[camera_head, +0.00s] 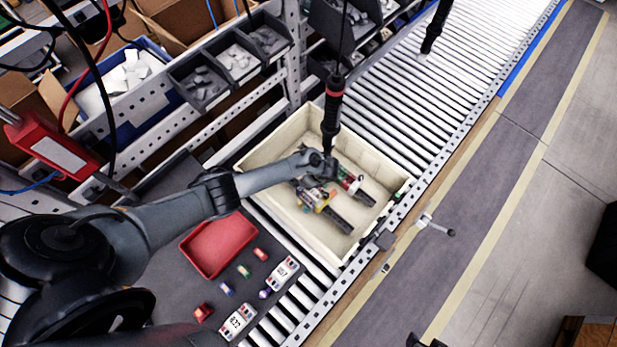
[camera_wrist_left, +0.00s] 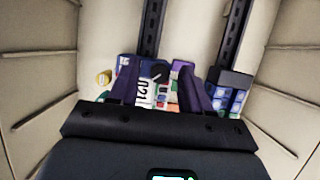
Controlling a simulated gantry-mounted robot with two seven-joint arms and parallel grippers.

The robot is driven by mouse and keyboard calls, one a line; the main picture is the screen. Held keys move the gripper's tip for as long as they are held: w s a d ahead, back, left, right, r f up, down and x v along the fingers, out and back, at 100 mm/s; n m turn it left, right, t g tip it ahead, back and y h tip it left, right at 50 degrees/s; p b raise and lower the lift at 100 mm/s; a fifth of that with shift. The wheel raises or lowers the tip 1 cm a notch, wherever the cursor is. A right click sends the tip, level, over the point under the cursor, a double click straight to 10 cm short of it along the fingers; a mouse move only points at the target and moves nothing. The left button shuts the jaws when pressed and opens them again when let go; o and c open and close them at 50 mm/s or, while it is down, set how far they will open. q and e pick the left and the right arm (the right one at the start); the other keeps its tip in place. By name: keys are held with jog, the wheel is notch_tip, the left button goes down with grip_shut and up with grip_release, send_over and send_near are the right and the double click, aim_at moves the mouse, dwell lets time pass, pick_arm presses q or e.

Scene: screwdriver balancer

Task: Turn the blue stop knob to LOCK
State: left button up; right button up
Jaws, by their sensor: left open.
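My left gripper (camera_head: 322,172) reaches into the cream tote (camera_head: 262,151) on the roller conveyor, over a cluster of coloured parts (camera_head: 318,197). In the left wrist view my left gripper (camera_wrist_left: 160,78) is open, its two dark fingers apart. Between and beyond them are a white block marked 021 (camera_wrist_left: 145,90), a dark blue part (camera_wrist_left: 128,65) and green and red pieces. I cannot single out a blue stop knob or LOCK mark in either view; fingers hide part of the cluster. My right gripper is not clearly in view.
A black screwdriver (camera_head: 332,112) with a red band hangs on a cord close above my left gripper.

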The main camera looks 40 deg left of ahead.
pick_arm(q)
jog(key=p+v, duration=0.1)
jog(key=v, duration=0.6)
jog(key=shift+r+p, duration=0.25)
jog(key=shift+p, duration=0.1)
jog(key=shift+d, duration=0.1)
